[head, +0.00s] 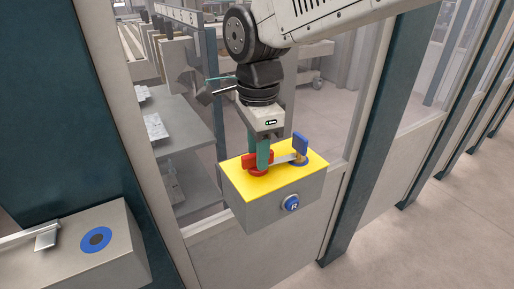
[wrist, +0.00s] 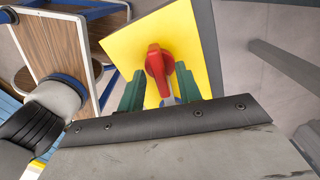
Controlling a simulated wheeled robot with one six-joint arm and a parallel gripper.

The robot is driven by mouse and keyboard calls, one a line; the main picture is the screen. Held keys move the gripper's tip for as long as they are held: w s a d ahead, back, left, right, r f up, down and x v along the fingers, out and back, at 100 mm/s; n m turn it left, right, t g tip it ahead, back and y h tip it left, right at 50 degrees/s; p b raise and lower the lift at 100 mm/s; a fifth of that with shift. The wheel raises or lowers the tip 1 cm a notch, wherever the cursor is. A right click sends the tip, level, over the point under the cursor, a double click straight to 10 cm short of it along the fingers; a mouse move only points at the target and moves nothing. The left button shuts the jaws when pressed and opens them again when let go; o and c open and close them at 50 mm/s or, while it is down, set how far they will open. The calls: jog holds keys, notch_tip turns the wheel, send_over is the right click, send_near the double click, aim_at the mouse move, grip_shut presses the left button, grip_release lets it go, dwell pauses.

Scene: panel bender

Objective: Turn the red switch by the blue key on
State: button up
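The red switch (head: 250,162) sits on the yellow top of a grey box in the head view, left of the upright blue key (head: 300,144). In the wrist view its red handle (wrist: 158,66) shows between and beyond my two green fingers. My gripper (head: 262,160) points down at the switch, and its fingers partly hide it. In the wrist view my gripper (wrist: 160,88) is open, with gaps on both sides of the handle. A pale strip (wrist: 168,92) lies near the handle. Only a little blue shows behind it there.
The yellow-topped box (head: 245,207) has a blue round button (head: 291,203) marked R on its front. A second grey box (head: 75,270) with a blue ring stands at lower left. Posts and clear panels stand behind; open floor lies at right.

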notch_tip(320, 180, up, 8)
jog(key=shift+f, duration=0.1)
dwell(0.4)
dwell(1.9)
